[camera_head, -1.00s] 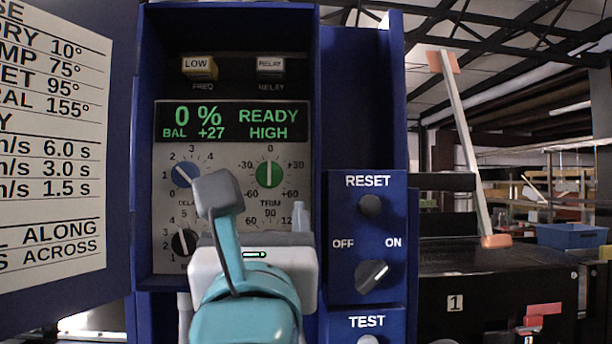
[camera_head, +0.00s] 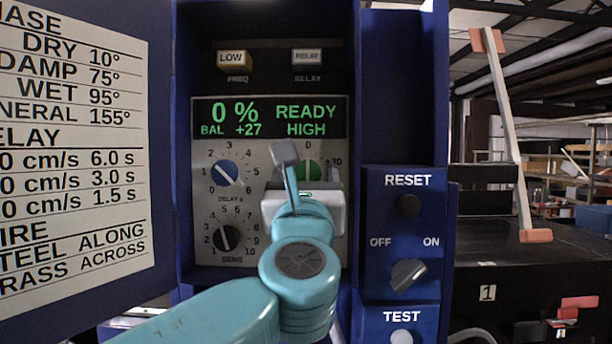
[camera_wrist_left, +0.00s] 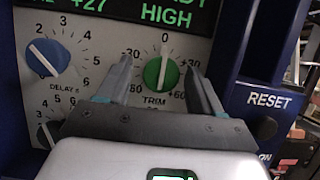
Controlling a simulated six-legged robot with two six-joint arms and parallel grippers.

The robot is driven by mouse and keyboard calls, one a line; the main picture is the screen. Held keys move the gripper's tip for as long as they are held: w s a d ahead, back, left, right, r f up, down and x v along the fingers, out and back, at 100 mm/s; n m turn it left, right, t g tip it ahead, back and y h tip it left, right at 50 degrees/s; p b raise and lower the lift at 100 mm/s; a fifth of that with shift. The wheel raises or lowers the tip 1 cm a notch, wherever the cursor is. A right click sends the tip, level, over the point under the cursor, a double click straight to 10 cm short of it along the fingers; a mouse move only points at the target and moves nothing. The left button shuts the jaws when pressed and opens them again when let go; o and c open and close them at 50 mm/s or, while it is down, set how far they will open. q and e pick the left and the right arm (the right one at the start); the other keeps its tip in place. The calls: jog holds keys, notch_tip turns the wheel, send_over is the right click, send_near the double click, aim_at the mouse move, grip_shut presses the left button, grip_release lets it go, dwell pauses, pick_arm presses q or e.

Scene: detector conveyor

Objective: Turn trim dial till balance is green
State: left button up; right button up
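The green trim dial (camera_head: 311,169) is partly hidden behind my left gripper (camera_head: 308,184) in the head view. In the left wrist view the dial (camera_wrist_left: 161,73) shows clearly, its white pointer near 0. My left gripper (camera_wrist_left: 165,82) is open, with one finger on each side of the dial; gaps show between fingers and dial. The display (camera_head: 270,118) reads 0 %, READY, BAL +27 and HIGH in green text. My right gripper is in neither view.
The blue delay dial (camera_head: 224,173) and black sens dial (camera_head: 226,239) sit left of my gripper. To the right are the RESET button (camera_head: 409,206) and OFF/ON knob (camera_head: 408,274). The cabinet's open door (camera_head: 165,150) stands on the left.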

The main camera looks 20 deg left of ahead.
pick_arm(q)
jog(key=c, duration=0.5)
jog(key=shift+d, duration=0.1)
jog(key=c, duration=0.3)
jog(key=shift+c, duration=0.2)
jog(key=shift+n+y, duration=0.4)
jog(key=shift+n, duration=0.4)
jog(key=shift+n+g+y+b, duration=0.35)
jog(key=shift+n+y, duration=0.15)
jog(key=shift+n, duration=0.6)
jog(key=n, duration=0.2)
jog(key=n+g+y, duration=0.1)
jog(key=shift+d+r+n+y, duration=0.1)
jog(key=shift+r+n+y, duration=0.05)
jog(key=shift+n+y, duration=0.2)
jog(key=n+g, duration=0.1)
jog(key=n, duration=0.1)
jog(key=n+g+y+p, duration=0.1)
jog(key=n, duration=0.1)
jog(key=shift+w+r+n+y, duration=0.1)
jog(key=shift+n+y, duration=0.15)
jog(key=shift+n, duration=0.1)
jog(key=shift+n+g+y+p, duration=0.3)
jog(key=shift+n+g+p, duration=0.4)
jog(key=shift+n, duration=1.2)
